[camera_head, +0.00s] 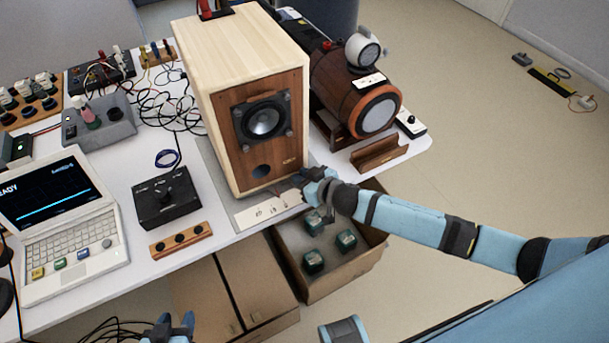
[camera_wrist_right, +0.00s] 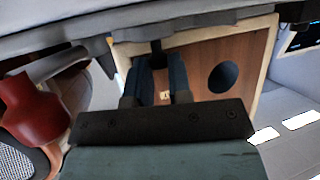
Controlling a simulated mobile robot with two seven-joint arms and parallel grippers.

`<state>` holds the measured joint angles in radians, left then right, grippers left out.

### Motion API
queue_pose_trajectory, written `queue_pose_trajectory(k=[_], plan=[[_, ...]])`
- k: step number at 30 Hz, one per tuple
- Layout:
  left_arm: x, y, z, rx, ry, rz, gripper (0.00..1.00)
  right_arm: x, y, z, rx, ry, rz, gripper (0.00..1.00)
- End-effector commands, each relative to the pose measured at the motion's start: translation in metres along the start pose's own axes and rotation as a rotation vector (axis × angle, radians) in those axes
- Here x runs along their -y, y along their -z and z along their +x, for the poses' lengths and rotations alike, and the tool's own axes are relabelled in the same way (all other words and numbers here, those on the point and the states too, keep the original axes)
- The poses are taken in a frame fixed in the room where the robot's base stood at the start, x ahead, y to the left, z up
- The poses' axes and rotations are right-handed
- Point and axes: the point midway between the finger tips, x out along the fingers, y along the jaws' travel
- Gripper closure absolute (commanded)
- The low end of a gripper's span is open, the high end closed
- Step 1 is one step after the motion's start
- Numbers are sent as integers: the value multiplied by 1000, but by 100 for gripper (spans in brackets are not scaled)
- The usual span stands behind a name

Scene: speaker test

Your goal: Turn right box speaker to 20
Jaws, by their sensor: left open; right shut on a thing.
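The box speaker (camera_head: 262,165) stands on the table, with a pale wood cabinet and a brown front holding a dark cone and a round port. A grey base plate (camera_head: 217,170) lies under it, and a white marked label (camera_head: 268,211) is in front; its figures are too small to read. My right gripper (camera_head: 308,182) is at the speaker's lower right front corner. In the right wrist view its fingers (camera_wrist_right: 160,82) are closed around a small dark handle (camera_wrist_right: 158,52) before the brown panel (camera_wrist_right: 205,58). My left gripper (camera_head: 170,328) is open and empty at the bottom edge.
A wooden barrel-shaped speaker (camera_head: 340,90) stands right of the box, behind a wooden holder (camera_head: 379,153). A black control box (camera_head: 166,198), a laptop (camera_head: 62,215) and cables stand left. An open carton (camera_head: 345,278) is below the table edge, under my right arm.

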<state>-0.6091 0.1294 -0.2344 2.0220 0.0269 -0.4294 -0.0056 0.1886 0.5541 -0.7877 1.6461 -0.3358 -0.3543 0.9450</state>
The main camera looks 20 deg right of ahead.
Motion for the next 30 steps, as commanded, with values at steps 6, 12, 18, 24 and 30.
queue_pose_trajectory(k=[6,12,18,24,30], plan=[[0,-5,3,4,-1,-5,55,28,0,1,-5,-99,54,100],[0,-9,7,6,-2,-12,55,46,1,4,-6,-188,89,100],[-1,-12,12,7,-4,-25,55,59,3,6,-6,-261,115,100],[-2,-13,13,15,-4,-34,55,62,4,6,-2,-291,123,100],[-2,-12,13,13,-3,-35,55,62,4,5,-2,-292,122,100]])
